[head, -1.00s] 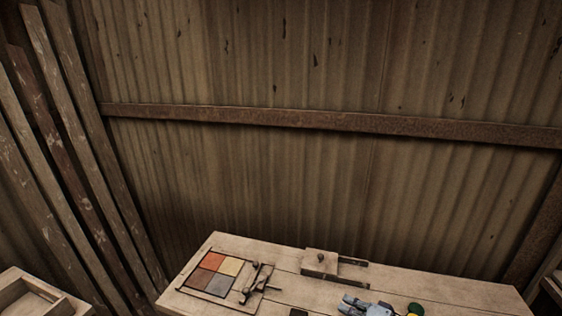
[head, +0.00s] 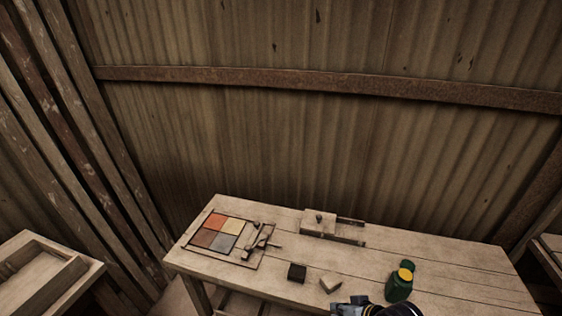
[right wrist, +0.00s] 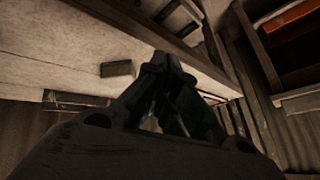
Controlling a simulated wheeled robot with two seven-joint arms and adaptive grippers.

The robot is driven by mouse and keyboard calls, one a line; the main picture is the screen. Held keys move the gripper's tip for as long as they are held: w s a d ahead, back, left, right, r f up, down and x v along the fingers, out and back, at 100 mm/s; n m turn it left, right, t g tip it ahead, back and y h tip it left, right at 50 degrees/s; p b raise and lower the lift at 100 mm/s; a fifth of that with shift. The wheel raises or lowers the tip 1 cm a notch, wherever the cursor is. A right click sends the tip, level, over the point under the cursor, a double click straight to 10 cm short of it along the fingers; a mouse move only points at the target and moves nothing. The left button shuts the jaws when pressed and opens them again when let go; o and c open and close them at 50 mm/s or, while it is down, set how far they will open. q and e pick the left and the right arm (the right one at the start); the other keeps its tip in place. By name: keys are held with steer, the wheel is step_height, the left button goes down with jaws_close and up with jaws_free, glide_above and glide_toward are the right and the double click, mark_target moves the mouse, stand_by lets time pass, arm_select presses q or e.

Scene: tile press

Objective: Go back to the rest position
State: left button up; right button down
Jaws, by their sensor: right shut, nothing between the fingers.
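My right gripper (head: 350,306) shows at the bottom edge of the head view, partly cut off, at the front edge of the workbench (head: 450,262). In the right wrist view its fingers (right wrist: 168,62) are shut with nothing between them. A tile frame (head: 197,254) with several coloured tiles (head: 218,234) and a clamp (head: 259,238) lies on the left of the bench. A dark block (head: 297,272) and a pale block (head: 331,283) sit near the front middle. My left gripper is not in view.
A wooden block device (head: 332,226) sits at the back of the bench. A wooden tray (head: 95,266) stands at the far left. The bench's right end is clear.

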steer(key=shift+s+d+r+g+h, duration=0.9)
steer(key=shift+s+d+h, duration=1.1)
steer(key=shift+s+d, duration=1.45)
steer(key=s+f+g, duration=0.2)
steer(key=s+f, duration=0.1)
steer(key=f, duration=3.1)
steer(key=s+d+f+g, duration=0.1)
steer(key=s+d+f, duration=0.2)
steer(key=s+f, duration=1.6)
steer(key=s, duration=0.3)
steer(key=shift+s+d+f+n, duration=0.2)
steer(key=shift+s+n, duration=0.1)
steer(key=shift+s, duration=0.1)
